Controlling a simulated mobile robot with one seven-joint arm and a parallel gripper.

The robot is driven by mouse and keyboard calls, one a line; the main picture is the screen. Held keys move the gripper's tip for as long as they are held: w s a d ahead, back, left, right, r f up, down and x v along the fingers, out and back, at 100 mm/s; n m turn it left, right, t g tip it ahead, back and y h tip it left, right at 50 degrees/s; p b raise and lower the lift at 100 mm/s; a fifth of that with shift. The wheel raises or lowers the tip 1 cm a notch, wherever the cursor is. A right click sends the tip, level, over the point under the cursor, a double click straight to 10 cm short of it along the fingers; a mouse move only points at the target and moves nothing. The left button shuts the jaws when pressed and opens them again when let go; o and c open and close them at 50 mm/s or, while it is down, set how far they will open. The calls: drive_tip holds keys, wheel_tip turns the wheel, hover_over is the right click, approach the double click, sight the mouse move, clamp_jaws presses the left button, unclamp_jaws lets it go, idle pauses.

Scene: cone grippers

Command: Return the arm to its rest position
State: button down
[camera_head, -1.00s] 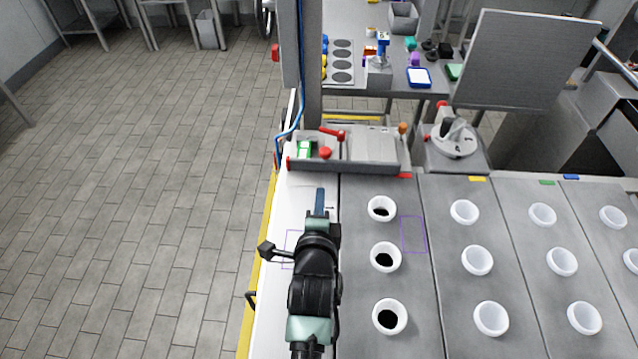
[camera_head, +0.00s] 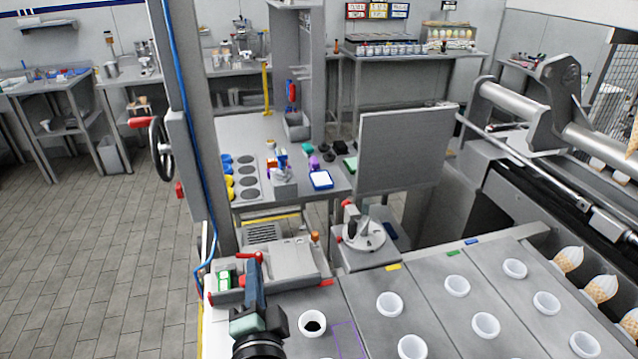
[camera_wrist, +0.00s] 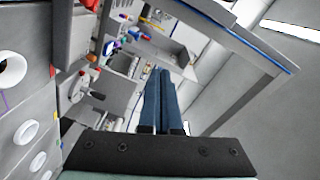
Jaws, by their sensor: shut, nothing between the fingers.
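My gripper (camera_head: 254,273) shows at the lower left of the head view, with its blue fingers pointing up and away. It is above the near grey worktop, in front of the box with the green switch and red lever. In the wrist view the two blue fingers (camera_wrist: 162,72) lie together, shut, with nothing between them. They are clear of any surface there. Most of my arm is out of the head view, below its lower edge.
White cups (camera_head: 389,304) sit in rows in the grey worktop panels (camera_head: 440,297). The control box (camera_head: 285,265) with levers is close to my gripper. A grey post (camera_head: 203,130) with a blue cable stands behind on the left. Tiled floor (camera_head: 90,245) lies open at left.

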drive_tip(key=s+d+r+n+t+h, duration=0.1)
drive_tip(key=d+r+n+t, duration=0.2)
drive_tip(key=r, duration=1)
drive_tip(key=s+d+r+n+t+h, duration=0.1)
drive_tip(key=d+r+n+t, duration=0.15)
drive_tip(key=r, duration=1.15)
drive_tip(key=s+d+r+n+t+h, duration=0.1)
drive_tip(key=s+d+r+n+t, duration=0.1)
drive_tip(key=s+r, duration=0.4)
drive_tip(key=s+d+r+n+t+h, duration=0.1)
drive_tip(key=s+d+r+n+t, duration=0.2)
drive_tip(key=r, duration=0.8)
drive_tip(key=s+n, duration=0.1)
drive_tip(key=s, duration=0.1)
drive_tip(key=shift+s+d+r, duration=0.3)
drive_tip(key=shift+s+r, duration=0.1)
